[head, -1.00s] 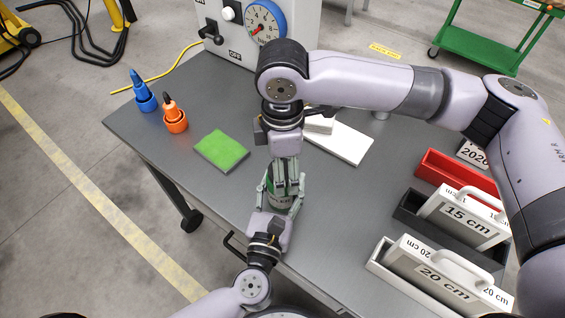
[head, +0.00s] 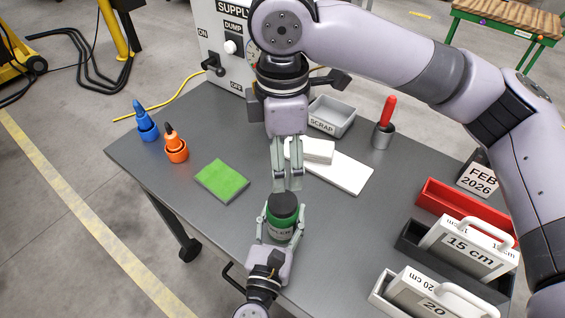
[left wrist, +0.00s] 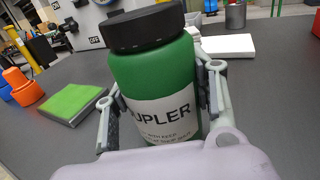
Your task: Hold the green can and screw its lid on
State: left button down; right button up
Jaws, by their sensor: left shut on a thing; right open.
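The green can (head: 279,226) stands upright near the table's front edge, with a black lid (head: 284,200) on its top. It also shows in the left wrist view (left wrist: 155,85), with a white label and the black lid (left wrist: 144,27) over its mouth; I cannot tell how tight the lid sits. My left gripper (head: 281,228) is shut on the can, one finger on each side. My right gripper (head: 287,186) points down just above and behind the lid, open and empty, apart from the lid as far as I can tell.
The green pad (head: 222,180) lies left of the can. Blue (head: 146,124) and orange (head: 174,145) bottles stand at the far left. A white board (head: 338,170), a grey scrap bin (head: 333,115) and a red-handled tool in a cup (head: 385,125) are behind. Trays (head: 468,207) line the right side.

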pick_arm(q)
jog(key=c, duration=0.6)
grip_release()
jog(key=v, duration=1.2)
